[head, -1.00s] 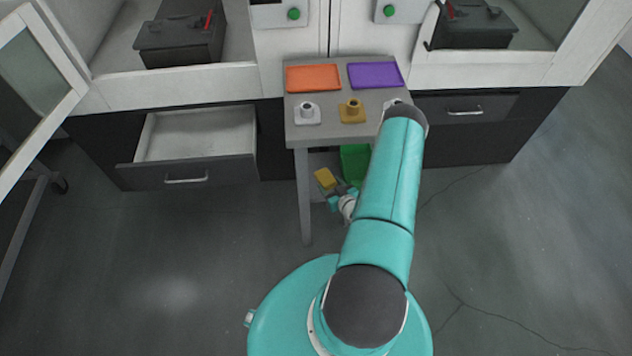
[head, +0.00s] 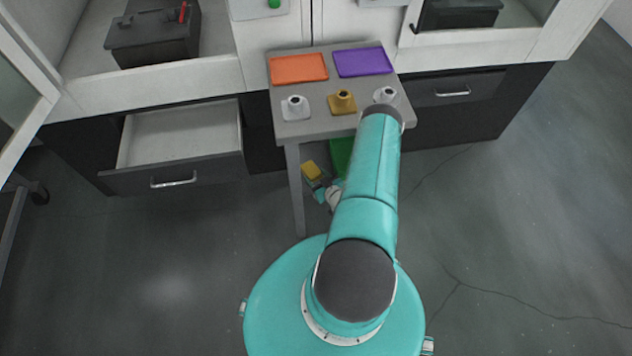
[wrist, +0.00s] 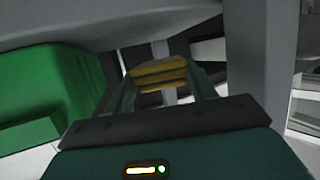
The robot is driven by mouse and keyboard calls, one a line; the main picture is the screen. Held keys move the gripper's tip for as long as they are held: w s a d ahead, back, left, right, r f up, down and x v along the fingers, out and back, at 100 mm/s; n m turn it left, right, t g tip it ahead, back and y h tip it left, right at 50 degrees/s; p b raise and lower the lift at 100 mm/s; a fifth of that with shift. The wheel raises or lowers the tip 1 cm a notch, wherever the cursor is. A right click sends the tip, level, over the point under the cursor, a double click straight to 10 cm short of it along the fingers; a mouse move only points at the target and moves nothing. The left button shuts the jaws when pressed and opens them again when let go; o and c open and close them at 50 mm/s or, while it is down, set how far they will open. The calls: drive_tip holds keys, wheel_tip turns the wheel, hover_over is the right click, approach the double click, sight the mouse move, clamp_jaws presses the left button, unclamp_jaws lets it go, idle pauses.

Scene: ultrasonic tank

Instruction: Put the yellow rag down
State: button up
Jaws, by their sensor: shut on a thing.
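The yellow rag (head: 311,170) shows in the head view below the grey table's top, near its front left leg. It also shows in the wrist view (wrist: 159,75) as a folded yellow block between my fingers. My gripper (head: 316,182) is shut on the rag and holds it under the level of the tabletop, left of a green bin (head: 341,154). In the wrist view the green bin (wrist: 60,85) fills the left side, close beside my gripper. My arm hides part of the bin and the lower shelf. I cannot tell whether the rag touches anything below it.
The grey table (head: 325,127) carries an orange tray (head: 298,69), a purple tray (head: 361,62), and white and brown holders (head: 342,102). An open empty drawer (head: 180,135) juts out at left. A table leg (head: 296,190) stands close to my gripper. The floor in front is clear.

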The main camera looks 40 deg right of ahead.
sight(317, 183)
drive_tip(key=shift+f, duration=1.9)
drive_tip(key=shift+f, duration=0.15)
drive_tip(key=o, duration=1.1)
drive_tip(key=v, duration=1.2)
drive_tip(key=shift+s, duration=0.15)
